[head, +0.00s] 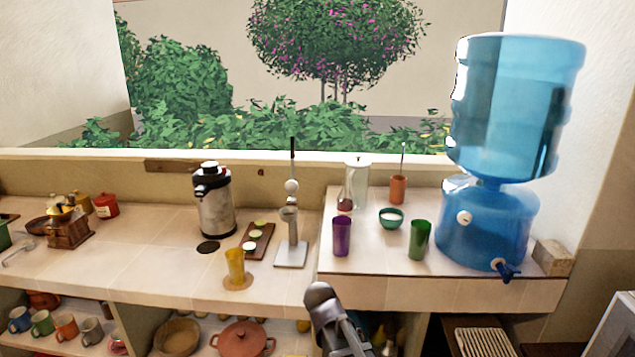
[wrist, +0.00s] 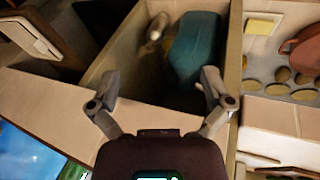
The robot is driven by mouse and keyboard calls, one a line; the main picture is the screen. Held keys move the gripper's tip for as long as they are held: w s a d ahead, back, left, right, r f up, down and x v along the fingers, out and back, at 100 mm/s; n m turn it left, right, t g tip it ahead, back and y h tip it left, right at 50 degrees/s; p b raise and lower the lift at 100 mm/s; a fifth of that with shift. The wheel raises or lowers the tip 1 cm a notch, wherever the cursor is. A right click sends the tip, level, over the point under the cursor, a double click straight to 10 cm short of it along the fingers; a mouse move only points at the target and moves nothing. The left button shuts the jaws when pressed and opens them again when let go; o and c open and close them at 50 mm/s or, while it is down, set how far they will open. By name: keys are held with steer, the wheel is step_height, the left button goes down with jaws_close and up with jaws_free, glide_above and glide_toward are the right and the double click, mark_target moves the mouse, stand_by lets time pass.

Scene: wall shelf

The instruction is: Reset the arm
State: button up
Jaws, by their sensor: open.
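My gripper (wrist: 158,80) shows in the wrist view with its two fingers spread wide apart. Nothing is between the fingers. Beyond them is a shelf compartment with a teal item (wrist: 195,48) inside, apart from the fingers. In the head view, part of my arm rises at the bottom centre in front of the counter's front edge. The fingers cannot be made out clearly there.
The tiled counter (head: 150,255) holds a steel airpot (head: 215,208), a yellow cup (head: 235,265), a purple cup (head: 342,236), a green cup (head: 419,240) and a blue water dispenser (head: 487,225). Shelves below hold mugs and a red pot (head: 243,340).

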steer(key=s+d+f+n+g+y, duration=0.1)
steer(key=s+d+n+y, duration=0.1)
steer(key=s+d+y, duration=0.2)
steer(key=shift+s+d+g, duration=0.4)
steer(key=shift+s+d, duration=1.05)
steer(key=shift+d, duration=1.4)
